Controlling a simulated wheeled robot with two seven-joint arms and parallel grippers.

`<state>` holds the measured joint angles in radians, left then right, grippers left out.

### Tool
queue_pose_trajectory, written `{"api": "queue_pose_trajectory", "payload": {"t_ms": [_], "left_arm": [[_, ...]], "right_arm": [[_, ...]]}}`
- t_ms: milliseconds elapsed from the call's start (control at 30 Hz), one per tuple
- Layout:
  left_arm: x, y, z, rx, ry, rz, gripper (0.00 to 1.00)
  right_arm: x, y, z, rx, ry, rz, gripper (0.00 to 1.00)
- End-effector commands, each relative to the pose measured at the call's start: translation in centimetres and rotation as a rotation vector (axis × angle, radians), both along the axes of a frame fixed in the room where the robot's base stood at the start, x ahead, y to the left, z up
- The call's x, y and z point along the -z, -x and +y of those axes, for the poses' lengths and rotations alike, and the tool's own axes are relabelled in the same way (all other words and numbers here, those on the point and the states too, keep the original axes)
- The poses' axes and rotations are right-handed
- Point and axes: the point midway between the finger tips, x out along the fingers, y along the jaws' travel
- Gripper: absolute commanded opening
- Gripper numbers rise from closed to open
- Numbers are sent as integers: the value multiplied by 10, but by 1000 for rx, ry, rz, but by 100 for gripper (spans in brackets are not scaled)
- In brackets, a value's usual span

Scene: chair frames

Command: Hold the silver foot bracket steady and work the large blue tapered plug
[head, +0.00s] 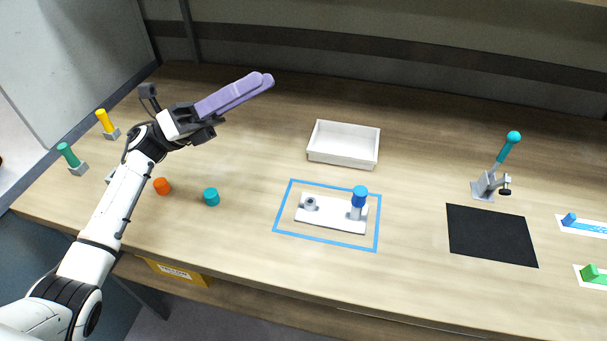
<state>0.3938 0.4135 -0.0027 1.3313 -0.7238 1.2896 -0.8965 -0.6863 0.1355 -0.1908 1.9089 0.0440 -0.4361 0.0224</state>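A blue plug (360,195) stands upright on a grey post (356,213) at the right end of a white plate (335,222). A grey ring-shaped fitting (310,203) sits at the plate's left end. Which grey part is the silver foot bracket I cannot tell for sure. My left gripper (262,80) has long purple fingers. They lie side by side with no visible gap and appear shut with nothing between them. It is raised over the back left of the table, well apart from the plate. My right gripper is not in view.
A blue outline (277,221) surrounds the plate. A white tray (344,161) stands behind it. Orange (161,186) and teal (211,197) caps lie left. A teal-knobbed lever clamp (490,187) and black mat (491,236) are at right. Yellow and green handles stand far left.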

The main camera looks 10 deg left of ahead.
Motion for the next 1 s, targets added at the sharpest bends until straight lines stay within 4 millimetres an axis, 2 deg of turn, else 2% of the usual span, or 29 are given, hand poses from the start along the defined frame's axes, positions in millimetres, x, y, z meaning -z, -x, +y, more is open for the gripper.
{"api": "queue_pose_trajectory", "payload": {"t_ms": [33,100,200,300,400,500,667,1000], "left_arm": [[19,3,-23,15,-116,-48,32],[48,9,-51,38,-277,-125,32],[90,20,-80,87,-488,-241,32],[128,30,-96,145,-657,-349,32],[156,38,-103,195,-776,-433,32],[174,43,-106,229,-846,-486,32],[184,45,-113,246,-879,-512,32],[197,45,-154,244,-874,-508,32]], "right_arm": [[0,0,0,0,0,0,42],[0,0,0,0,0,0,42],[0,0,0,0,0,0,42],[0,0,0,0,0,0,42],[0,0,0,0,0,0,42],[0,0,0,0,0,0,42],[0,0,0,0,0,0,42],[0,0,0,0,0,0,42]]}}
